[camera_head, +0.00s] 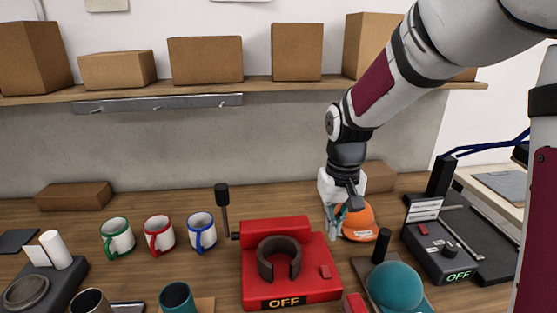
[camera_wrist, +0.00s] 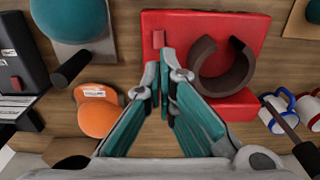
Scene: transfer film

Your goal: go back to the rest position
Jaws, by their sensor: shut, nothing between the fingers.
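My gripper (camera_head: 340,217) hangs above the wooden table, just right of the red heat press (camera_head: 262,240) and in front of the orange cap (camera_head: 357,222). In the wrist view my gripper (camera_wrist: 166,62) points toward the red press base (camera_wrist: 230,22), its teal-lined fingers close together at the tips with nothing between them. The press carries a dark open ring (camera_head: 279,258) and an "OFF" label. The orange cap also shows in the wrist view (camera_wrist: 98,112), to the left of the fingers.
Three mugs, green-handled (camera_head: 117,236), red-handled (camera_head: 159,234) and blue-handled (camera_head: 202,232), stand left of the press. A teal dome (camera_head: 396,286) and a black "OFF" machine (camera_head: 440,250) stand right. A shelf (camera_head: 180,90) with cardboard boxes runs behind my arm.

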